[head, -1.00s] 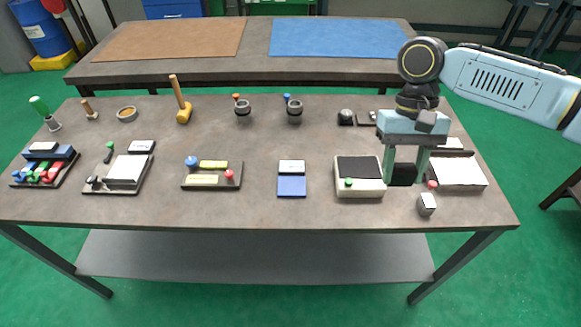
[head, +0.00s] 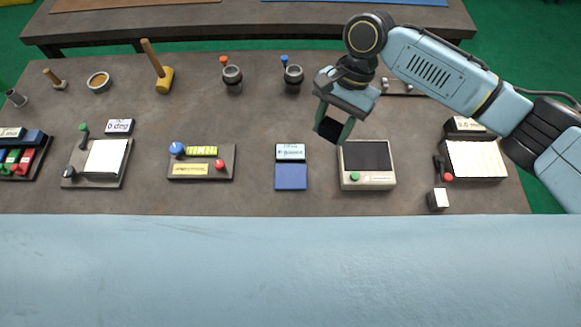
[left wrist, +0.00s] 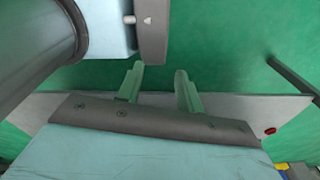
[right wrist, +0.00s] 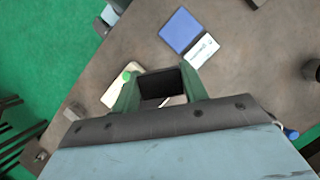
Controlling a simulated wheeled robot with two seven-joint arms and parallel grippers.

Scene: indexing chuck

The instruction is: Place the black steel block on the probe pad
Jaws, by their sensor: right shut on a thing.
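The black steel block (head: 330,128) is between the fingers of my right gripper (head: 333,126), held above the table. It also shows in the right wrist view (right wrist: 158,86), clasped by both green fingers. The flat blue square (head: 291,177), with a small white display behind it, looks like the probe pad; its top is bare. It also shows in the right wrist view (right wrist: 181,31). The block is behind the pad and to its right in the head view, apart from it. My left gripper (left wrist: 160,90) is open and empty in the left wrist view, away from these things.
A cream device with a dark top (head: 367,158) stands right of the pad. A small white-topped block (head: 438,199) and a white plate fixture (head: 475,159) are farther right. Two round cups (head: 232,79) (head: 293,77) stand behind. Bare table surrounds the pad.

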